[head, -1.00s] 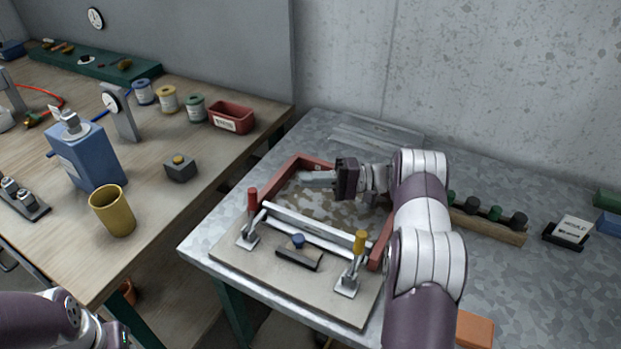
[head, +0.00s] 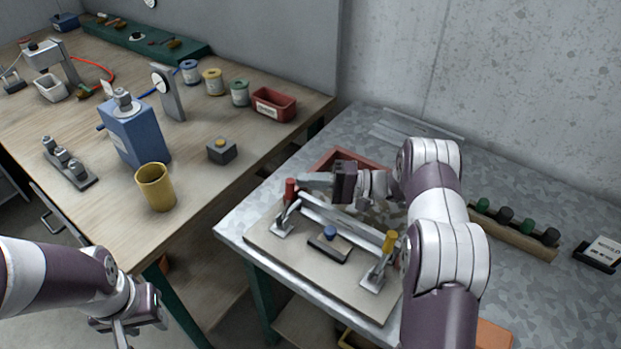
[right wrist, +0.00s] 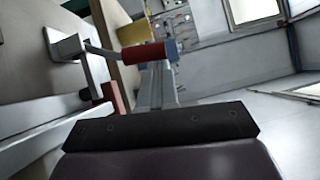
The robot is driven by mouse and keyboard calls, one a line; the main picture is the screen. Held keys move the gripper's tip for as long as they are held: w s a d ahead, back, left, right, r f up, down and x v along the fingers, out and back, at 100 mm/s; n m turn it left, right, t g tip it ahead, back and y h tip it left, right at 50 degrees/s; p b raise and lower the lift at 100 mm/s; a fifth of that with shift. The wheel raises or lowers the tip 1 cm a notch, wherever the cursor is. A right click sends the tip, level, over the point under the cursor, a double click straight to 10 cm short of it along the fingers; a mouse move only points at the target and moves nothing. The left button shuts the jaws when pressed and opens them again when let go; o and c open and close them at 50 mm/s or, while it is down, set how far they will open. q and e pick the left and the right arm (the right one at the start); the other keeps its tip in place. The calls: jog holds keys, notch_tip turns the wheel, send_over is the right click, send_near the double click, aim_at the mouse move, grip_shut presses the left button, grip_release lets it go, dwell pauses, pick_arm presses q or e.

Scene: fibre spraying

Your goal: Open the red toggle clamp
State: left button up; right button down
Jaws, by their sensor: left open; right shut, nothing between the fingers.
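The red toggle clamp (head: 289,190) stands at the left corner of the fixture board, its red handle upright. It also shows in the right wrist view (right wrist: 142,54), close beyond the fingers. My right gripper (head: 306,179) is shut and empty, its fingertips beside the red handle in the head view; I cannot tell whether they touch it. My left gripper (head: 122,334) is at the lower left in front of the wooden bench, empty; its fingers are partly cut off by the frame edge.
A yellow-handled clamp (head: 389,241) stands at the board's right corner. A block with a blue knob (head: 329,242) sits between the clamps on the board (head: 345,287). A yellow cup (head: 155,187) and blue canister (head: 135,134) stand on the wooden bench to the left.

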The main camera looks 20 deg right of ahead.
jog(key=shift+r, duration=0.1)
jog(key=s+a+r+n+h+p, duration=0.1)
jog(key=s+a+n+h+p, duration=0.5)
jog(key=a+p, duration=0.3)
jog(key=s+n+p, duration=0.1)
jog(key=p, duration=0.2)
jog(key=shift+r+n, duration=0.25)
jog(key=shift+n, duration=0.15)
jog(key=shift+s+f, duration=0.15)
jog(key=shift+s, duration=0.05)
dwell(0.4)
